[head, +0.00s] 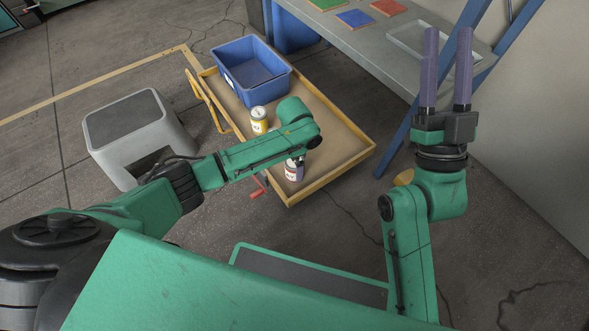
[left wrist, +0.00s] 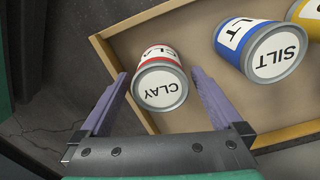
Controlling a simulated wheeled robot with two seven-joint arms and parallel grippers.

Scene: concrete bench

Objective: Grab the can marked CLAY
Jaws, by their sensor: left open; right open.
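The CLAY can (left wrist: 160,82), white and red with a grey lid, stands near a corner of the wooden tray; in the head view it shows (head: 294,171) partly behind my left arm. My left gripper (left wrist: 159,73) is open above it, with one purple finger on each side of the can in the wrist view. I cannot tell whether the fingers touch it. In the head view this gripper is mostly hidden by its own arm. My right gripper (head: 447,42) is open and empty, raised at the right with fingers pointing up.
The SILT can (left wrist: 262,48), blue and white, stands beside the CLAY can. A yellow can (head: 259,121) is farther back in the yellow-edged tray (head: 335,184), near a blue bin (head: 262,93). A grey stool (head: 125,122) stands left. A bench (head: 350,52) with coloured squares is behind.

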